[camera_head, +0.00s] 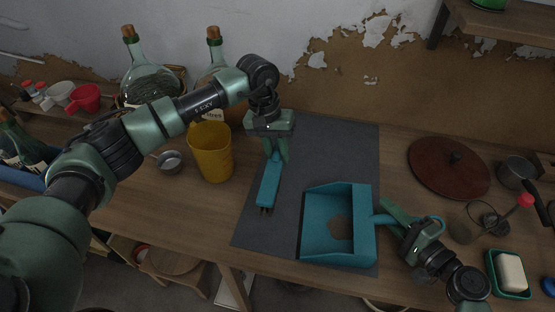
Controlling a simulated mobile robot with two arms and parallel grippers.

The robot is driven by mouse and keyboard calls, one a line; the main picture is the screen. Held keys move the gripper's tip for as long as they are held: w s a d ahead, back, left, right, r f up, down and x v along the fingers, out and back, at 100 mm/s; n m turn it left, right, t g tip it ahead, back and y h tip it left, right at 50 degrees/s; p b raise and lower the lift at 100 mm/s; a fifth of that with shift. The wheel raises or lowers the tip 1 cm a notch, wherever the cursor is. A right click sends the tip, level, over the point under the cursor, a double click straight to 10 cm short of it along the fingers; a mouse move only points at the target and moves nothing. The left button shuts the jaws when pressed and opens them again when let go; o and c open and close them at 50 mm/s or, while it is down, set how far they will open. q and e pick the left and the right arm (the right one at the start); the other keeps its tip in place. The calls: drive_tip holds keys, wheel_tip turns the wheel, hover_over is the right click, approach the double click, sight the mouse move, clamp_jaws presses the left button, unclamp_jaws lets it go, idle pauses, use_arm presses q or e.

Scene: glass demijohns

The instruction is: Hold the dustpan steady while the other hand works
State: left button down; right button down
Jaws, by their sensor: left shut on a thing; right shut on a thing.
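The teal dustpan (310,237) lies on the dark grey mat (345,145), its handle pointing right. A patch of brownish debris (341,227) shows in its pan. My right gripper (393,220) is shut on the dustpan's handle, at the right edge of the mat. My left gripper (276,152) points down over the mat's left part. It is shut on a blue-teal brush (268,187), whose dark bristle tips show at its lower end. The brush is left of the dustpan and apart from it. Whether its tip touches the mat is unclear.
A yellow cup (211,154) stands left of the mat, near a small metal bowl (170,161). Corked demijohns (145,80) stand behind. On the right are a round brown lid (448,168), a saucepan (515,172) and a soap dish (494,262). The mat's back part is clear.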

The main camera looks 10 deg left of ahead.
use_arm(q)
drive_tip(key=shift+r, duration=1.35)
use_arm(e)
drive_tip(key=c, duration=1.1)
unclamp_jaws()
drive_tip(key=shift+c, duration=0.2)
drive_tip(key=v, duration=1.2)
